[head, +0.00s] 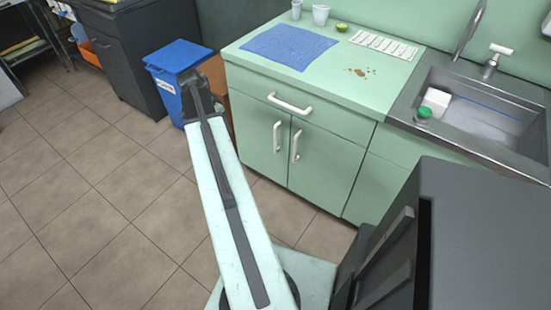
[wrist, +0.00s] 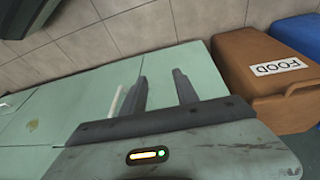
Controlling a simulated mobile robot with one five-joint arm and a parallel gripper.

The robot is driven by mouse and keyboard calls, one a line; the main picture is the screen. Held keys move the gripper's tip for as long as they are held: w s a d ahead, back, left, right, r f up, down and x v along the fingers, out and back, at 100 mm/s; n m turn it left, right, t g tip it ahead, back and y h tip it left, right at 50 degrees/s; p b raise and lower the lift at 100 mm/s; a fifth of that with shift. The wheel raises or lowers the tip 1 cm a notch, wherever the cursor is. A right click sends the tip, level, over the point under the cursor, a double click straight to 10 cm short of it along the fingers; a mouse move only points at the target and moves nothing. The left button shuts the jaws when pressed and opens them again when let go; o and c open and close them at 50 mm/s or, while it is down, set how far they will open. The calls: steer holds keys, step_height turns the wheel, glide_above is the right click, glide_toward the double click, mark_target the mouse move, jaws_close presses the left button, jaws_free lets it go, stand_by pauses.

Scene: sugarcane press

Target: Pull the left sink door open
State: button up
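The green cabinet has a drawer above two doors. Its left door (head: 258,148) is shut, with a white vertical handle (head: 277,137) near its right edge. The right door (head: 318,168) is also shut, with its own white handle (head: 296,146). My gripper (head: 198,88) is left of the cabinet, in front of the blue bin and apart from the door handles. In the wrist view my gripper (wrist: 160,78) has its two fingers spread with nothing between them. A thin white strip (wrist: 117,103) shows left of the fingers against green; I cannot tell which part it is.
A blue bin (head: 176,56) and a brown bin labelled FOOD (wrist: 268,72) stand left of the cabinet. A blue cloth (head: 290,46) lies on the counter. The sink (head: 490,110) is at the right. The tiled floor (head: 90,190) at left is clear.

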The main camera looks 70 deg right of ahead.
steer(key=s+d+f+m+g+b, duration=0.1)
steer(key=s+d+f+m+b, duration=0.45)
steer(key=s+d, duration=0.7)
steer(key=b, duration=0.6)
glide_above(276, 150)
steer(key=shift+m, duration=0.35)
steer(key=f, duration=0.8)
steer(key=shift+w+d+f, duration=0.1)
steer(key=shift+w+d, duration=0.1)
steer(key=shift+d, duration=0.1)
jaws_close()
